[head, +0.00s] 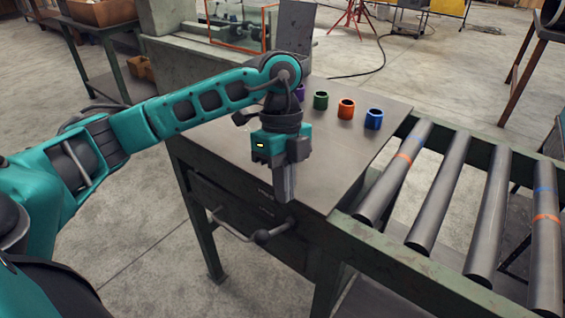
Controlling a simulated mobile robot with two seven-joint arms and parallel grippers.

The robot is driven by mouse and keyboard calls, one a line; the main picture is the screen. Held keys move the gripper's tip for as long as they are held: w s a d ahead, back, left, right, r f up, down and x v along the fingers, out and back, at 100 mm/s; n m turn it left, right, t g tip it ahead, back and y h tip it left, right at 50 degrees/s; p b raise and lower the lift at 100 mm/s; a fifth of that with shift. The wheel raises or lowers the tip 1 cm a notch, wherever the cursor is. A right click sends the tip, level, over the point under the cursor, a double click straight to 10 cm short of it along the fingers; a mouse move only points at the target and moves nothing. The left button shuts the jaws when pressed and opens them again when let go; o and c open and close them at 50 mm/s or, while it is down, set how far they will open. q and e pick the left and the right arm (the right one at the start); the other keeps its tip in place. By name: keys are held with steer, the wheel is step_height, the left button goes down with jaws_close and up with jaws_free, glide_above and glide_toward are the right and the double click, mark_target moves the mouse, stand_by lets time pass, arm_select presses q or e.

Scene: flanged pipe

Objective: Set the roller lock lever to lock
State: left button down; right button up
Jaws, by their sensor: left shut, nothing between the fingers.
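Small labels on the bench front are too small to read. My left gripper (284,197) points down, shut and empty, just above and slightly right of the knob in the picture. The fingers overlap the bench front edge, and I see no contact with the lever. My right gripper is out of view.
Grey rollers (445,195) in a green frame adjoin the bench on the right. Open floor lies left.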

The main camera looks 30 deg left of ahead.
arm_select(q)
glide_above(276, 232)
steer(key=w, duration=0.2)
steer(key=f, duration=0.4)
steer(key=shift+s+a+f, duration=0.15)
steer(key=shift+s+f, duration=0.05)
steer(key=shift+s+a+f, duration=0.2)
steer(key=shift+s+f, duration=0.15)
steer(key=shift+f, duration=0.3)
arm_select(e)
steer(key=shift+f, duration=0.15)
